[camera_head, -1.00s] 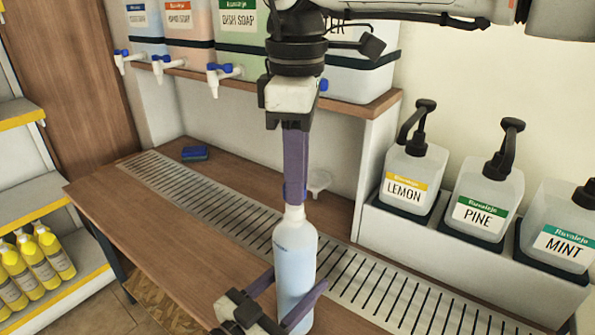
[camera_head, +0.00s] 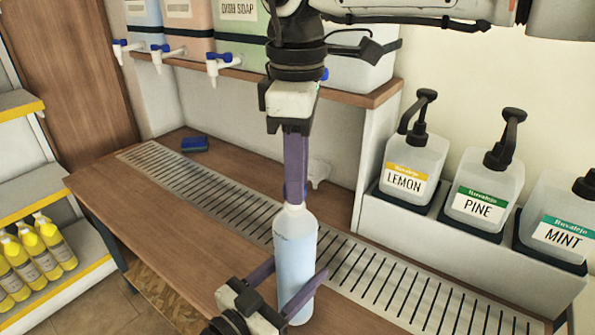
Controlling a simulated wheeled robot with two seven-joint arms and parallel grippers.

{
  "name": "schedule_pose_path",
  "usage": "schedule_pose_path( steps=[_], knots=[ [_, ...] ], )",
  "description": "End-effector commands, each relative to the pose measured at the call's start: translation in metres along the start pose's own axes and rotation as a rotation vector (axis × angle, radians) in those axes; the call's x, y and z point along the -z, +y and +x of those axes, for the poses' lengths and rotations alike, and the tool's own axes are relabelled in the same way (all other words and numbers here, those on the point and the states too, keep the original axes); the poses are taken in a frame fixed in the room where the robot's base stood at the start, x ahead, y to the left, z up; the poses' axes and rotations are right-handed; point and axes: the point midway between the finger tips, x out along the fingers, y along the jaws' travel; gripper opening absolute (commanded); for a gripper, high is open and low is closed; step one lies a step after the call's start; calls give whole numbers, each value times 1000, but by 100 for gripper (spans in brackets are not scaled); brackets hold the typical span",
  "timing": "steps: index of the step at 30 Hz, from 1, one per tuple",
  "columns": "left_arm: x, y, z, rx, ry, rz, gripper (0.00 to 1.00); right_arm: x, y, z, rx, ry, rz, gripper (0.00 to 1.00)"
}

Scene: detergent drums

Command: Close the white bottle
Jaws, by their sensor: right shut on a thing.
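The white bottle (camera_head: 295,245) stands upright near the grated strip of the bench, in the lower middle of the view. My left gripper (camera_head: 300,272) comes in low from the front left, with its purple fingers on either side of the bottle's body, shut on it. My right gripper (camera_head: 296,192) points straight down above the bottle's neck. It is shut on a small blue cap (camera_head: 304,192), which is mostly hidden behind the near finger. The cap is at the bottle's mouth; I cannot tell whether it is seated.
Pump bottles labelled Lemon (camera_head: 405,182), Pine (camera_head: 480,205) and Mint (camera_head: 558,235) stand in a holder at right. Dispensers with taps (camera_head: 222,66) sit on the shelf behind. A blue sponge (camera_head: 194,144) lies at the bench's back. The bench's left part is clear.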

Motion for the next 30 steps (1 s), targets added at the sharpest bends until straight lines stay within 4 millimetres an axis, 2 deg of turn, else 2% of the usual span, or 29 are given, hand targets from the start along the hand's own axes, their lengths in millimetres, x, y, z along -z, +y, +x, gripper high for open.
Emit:
schedule_pose_path(
  steps=[12,13,15,17,22,30],
  knots=[
    [-1,0,0,0,-2,0,17,0,0,9,0,0,-1,5],
    [-1,0,0,0,-2,0,0,0,0,9,0,0,0,5],
    [-1,0,0,0,-2,0,0,0,0,9,0,0,13,5],
    [-1,0,0,0,-2,0,0,0,0,9,0,-1,55,5],
    [-1,0,0,0,-2,0,0,2,-5,10,1,-21,317,5],
    [-1,0,0,0,-2,0,0,1,-6,12,4,-24,532,5]
  ],
)
